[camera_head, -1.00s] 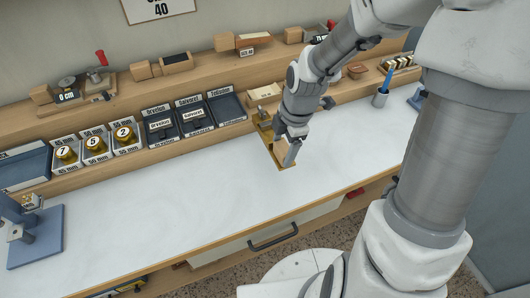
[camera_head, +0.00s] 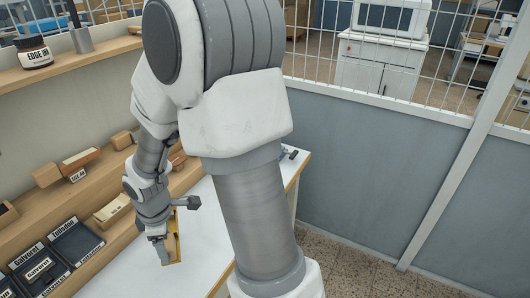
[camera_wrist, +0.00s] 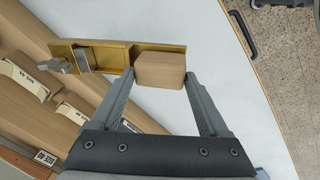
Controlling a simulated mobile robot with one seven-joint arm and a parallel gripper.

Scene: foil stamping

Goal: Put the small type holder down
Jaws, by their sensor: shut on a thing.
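The small type holder (camera_wrist: 103,50) is a brass bar with a wooden block handle (camera_wrist: 160,70) and a grey clamp at its far end. In the wrist view my gripper (camera_wrist: 159,77) has one finger on each side of the wooden handle and is shut on it. In the head view my gripper (camera_head: 164,256) points down over the white bench top (camera_head: 205,235), beside the brass of the holder (camera_head: 174,245). The holder is low at the bench top. I cannot tell whether it touches the surface. My arm hides part of the bench.
Black labelled trays (camera_head: 77,242) stand on the wooden ledge at left, with wooden-handled tools (camera_head: 80,160) on the shelf step above. A grey partition (camera_head: 370,180) stands beyond the bench's right end. Bare white bench top lies around the holder.

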